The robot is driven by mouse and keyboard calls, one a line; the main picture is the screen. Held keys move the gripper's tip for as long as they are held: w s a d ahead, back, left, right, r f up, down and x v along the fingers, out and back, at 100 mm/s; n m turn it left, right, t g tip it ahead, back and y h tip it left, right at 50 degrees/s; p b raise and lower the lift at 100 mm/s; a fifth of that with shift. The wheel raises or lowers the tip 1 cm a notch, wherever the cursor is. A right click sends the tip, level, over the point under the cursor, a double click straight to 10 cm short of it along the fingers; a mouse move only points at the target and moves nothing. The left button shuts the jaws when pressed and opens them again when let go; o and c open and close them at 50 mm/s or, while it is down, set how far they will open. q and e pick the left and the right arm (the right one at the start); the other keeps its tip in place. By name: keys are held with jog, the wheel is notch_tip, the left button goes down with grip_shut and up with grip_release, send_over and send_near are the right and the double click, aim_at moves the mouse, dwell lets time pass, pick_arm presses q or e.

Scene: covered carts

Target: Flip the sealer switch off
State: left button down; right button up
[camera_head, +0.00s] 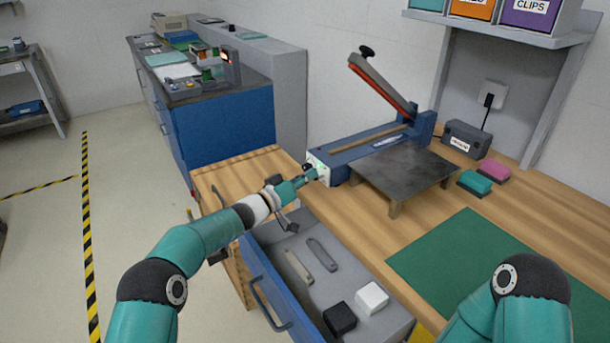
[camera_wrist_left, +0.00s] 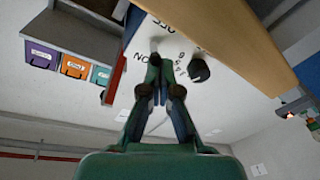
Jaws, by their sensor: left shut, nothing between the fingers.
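The blue sealer (camera_head: 365,150) stands on the wooden bench with its red-edged lever arm (camera_head: 385,88) raised. Its white end panel (camera_head: 317,160) faces my left gripper. In the left wrist view the panel (camera_wrist_left: 185,40) carries a black dial and printed ON and OFF marks. My left gripper (camera_head: 311,176) is shut and empty, its tip close to the panel; it also shows in the left wrist view (camera_wrist_left: 162,88). My right gripper is out of view.
A dark metal plate stand (camera_head: 405,170) stands beside the sealer. An open drawer (camera_head: 345,275) with several items lies below my left arm. A green mat (camera_head: 465,250) lies on the bench at right. A blue cabinet (camera_head: 225,130) stands behind.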

pick_arm(q)
jog(key=shift+s+f, duration=0.1)
jog(key=shift+f, duration=0.2)
jog(key=shift+a, duration=0.1)
jog(key=shift+r, duration=0.1)
notch_tip(320, 180, up, 10)
dwell(0.4)
jog(key=shift+f, duration=0.25)
